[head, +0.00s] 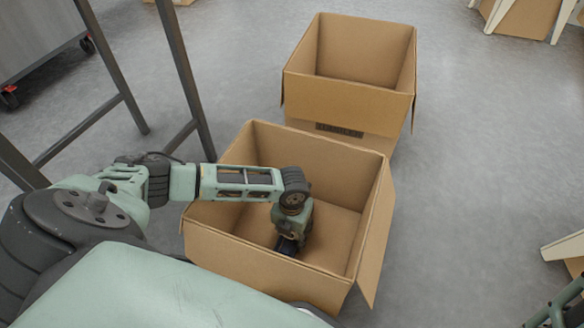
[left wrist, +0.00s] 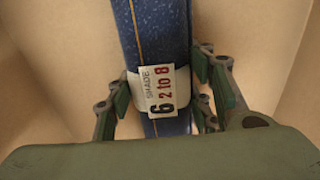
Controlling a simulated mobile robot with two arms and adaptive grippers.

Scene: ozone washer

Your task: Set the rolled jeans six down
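My left gripper (head: 290,240) reaches down inside the near cardboard box (head: 225,262), low toward its front wall. In the left wrist view, the rolled jeans six (left wrist: 160,38) are a dark blue roll with a tan stitch line. In the head view, only a little dark blue shows below the gripper. Whether the roll touches the box floor is hidden.
A second open cardboard box (head: 348,98) stands right behind the near one and looks empty. A dark metal frame (head: 185,75) stands left of the boxes, close to my arm.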

